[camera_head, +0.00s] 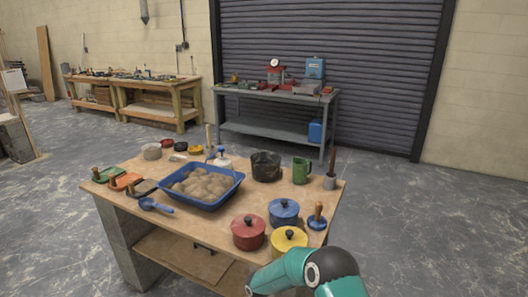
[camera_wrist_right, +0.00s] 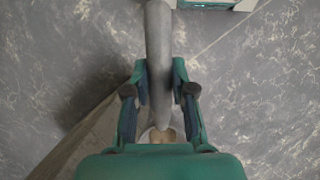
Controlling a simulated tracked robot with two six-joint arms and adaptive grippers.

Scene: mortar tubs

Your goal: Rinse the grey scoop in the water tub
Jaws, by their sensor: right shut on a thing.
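In the right wrist view my right gripper (camera_wrist_right: 160,92) is shut on a long grey handle (camera_wrist_right: 160,45), seemingly the grey scoop's. Below the fingers a pale rounded rim with something brown inside shows, partly hidden by the gripper; I cannot tell if it is the scoop's bowl. In the head view only my right arm's links show at the bottom right; both grippers are out of that view. A black bucket (camera_head: 266,167) stands at the table's back; I cannot see whether it holds water. A blue tub (camera_head: 232,188) holds brown lumps.
A blue scoop (camera_head: 155,205) and several floats lie at the left. Open floor surrounds the table.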

